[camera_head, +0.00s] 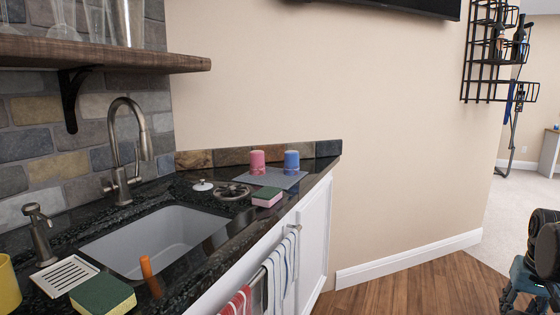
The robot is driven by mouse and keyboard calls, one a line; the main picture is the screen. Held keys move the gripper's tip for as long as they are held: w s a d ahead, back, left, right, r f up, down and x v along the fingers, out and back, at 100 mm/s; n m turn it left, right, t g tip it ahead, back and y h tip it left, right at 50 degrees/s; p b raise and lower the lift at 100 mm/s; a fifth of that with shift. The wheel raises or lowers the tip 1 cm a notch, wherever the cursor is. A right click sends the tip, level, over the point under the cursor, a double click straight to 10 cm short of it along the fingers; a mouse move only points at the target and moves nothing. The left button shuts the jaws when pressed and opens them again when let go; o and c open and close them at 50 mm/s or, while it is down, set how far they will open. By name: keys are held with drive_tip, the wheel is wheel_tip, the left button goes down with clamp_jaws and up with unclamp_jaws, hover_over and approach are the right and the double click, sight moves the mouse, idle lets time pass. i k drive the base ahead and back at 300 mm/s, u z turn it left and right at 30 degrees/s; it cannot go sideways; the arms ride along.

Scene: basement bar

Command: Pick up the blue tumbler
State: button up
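The blue tumbler (291,162) stands upright on a grey mat (284,179) at the far right end of the dark stone counter, close to the low stone backsplash. A pink tumbler (257,162) stands just left of it on the same mat, with a small gap between them. Black and teal parts of my arm (541,250) show at the lower right edge, over the floor and far from the tumbler. My gripper's fingertips cannot be made out there, so I cannot see whether it is open or shut.
A pink-and-green sponge (267,197) lies in front of the mat, beside a dark round drain piece (233,192). The sink (165,240), faucet (128,150) and wooden shelf (110,53) are to the left. Towels (276,274) hang on the cabinet front. Wooden floor (430,290) is clear.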

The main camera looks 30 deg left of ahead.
sight(292, 166)
drive_tip(key=u, duration=0.45)
drive_tip(key=i, duration=0.95)
drive_tip(key=u, duration=0.5)
